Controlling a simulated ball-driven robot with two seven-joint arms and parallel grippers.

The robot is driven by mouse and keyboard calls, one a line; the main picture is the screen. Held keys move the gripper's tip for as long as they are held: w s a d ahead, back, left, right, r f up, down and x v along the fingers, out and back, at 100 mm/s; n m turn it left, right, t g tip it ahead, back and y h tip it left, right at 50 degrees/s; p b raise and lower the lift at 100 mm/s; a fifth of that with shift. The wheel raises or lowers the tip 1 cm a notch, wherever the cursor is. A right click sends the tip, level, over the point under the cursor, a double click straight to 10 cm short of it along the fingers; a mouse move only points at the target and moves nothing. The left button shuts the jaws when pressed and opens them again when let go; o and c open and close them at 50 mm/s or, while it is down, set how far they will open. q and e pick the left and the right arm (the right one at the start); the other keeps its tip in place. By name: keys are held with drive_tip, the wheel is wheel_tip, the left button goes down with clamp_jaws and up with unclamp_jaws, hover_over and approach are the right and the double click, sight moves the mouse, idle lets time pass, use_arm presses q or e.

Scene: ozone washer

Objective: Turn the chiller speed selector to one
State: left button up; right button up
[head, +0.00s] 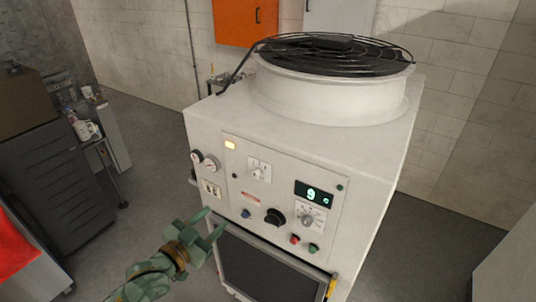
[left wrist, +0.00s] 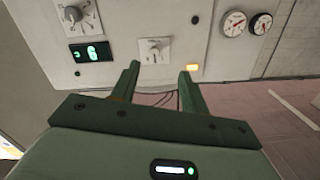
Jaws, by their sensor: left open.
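The chiller (head: 390,150) is a white box with a fan on top and controls on its front. A white plate with a small selector (head: 258,170) sits upper left on the panel; it also shows in the left wrist view (left wrist: 153,50). A silver knob on a marked dial (head: 307,220) sits below the green display (head: 314,194); it shows top left in the left wrist view (left wrist: 72,14). Labels are too small to read, so I cannot tell which is the speed selector. My left gripper (head: 214,220) is open and empty, before the panel's lower left; fingertips (left wrist: 160,69) point towards the small selector.
A large black knob (head: 275,216), a blue button (head: 246,213), red and green buttons (head: 304,243), and gauges (head: 204,162) crowd the panel. A dark screened opening (head: 270,268) lies below. A grey cabinet (head: 65,190) stands at left; floor between is clear.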

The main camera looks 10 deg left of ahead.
use_arm(q)
wheel_tip(320, 180, up, 2)
drive_tip(key=w+d, duration=0.1)
drive_tip(key=w, duration=0.1)
approach(254, 176)
drive_tip(key=shift+t+h, duration=0.3)
drive_tip(key=shift+t, duration=0.1)
drive_tip(key=x, duration=0.7)
drive_tip(key=shift+w+d+f, duration=0.15)
drive_tip(key=shift+w+f, duration=0.1)
drive_tip(key=shift+f, duration=0.05)
drive_tip(key=shift+w+d, duration=0.2)
drive_tip(key=shift+w, duration=0.5)
use_arm(e)
drive_tip(key=shift+a+f, duration=0.15)
use_arm(q)
drive_tip(key=shift+s, duration=0.1)
clamp_jaws()
use_arm(e)
drive_tip(key=shift+s, duration=0.1)
